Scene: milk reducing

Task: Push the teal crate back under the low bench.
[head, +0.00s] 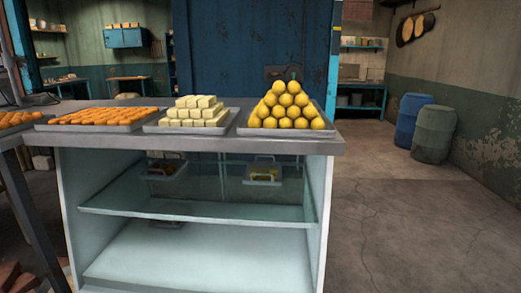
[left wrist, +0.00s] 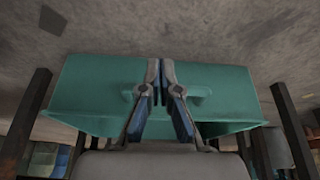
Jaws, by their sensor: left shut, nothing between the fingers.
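The teal crate (left wrist: 90,88) fills the middle of the left wrist view, one broad side facing me. My left gripper (left wrist: 161,66) is in front of that side, its fingers shut with nothing between them. The fingers overlap the crate in the picture; whether they touch it I cannot tell. Dark upright legs, one at the left (left wrist: 22,122) and one at the right (left wrist: 294,128), flank the crate and seem to belong to the low bench. The bench top is not clearly visible. Neither crate nor grippers show in the head view, and my right gripper is in no view.
A counter (head: 190,146) with glass shelves stands ahead in the head view, bearing trays of orange pieces (head: 105,117), pale blocks (head: 197,112) and stacked yellow balls (head: 288,107). A blue barrel (head: 412,115) and a green barrel (head: 434,133) stand at right. Floor (head: 420,230) at right is clear.

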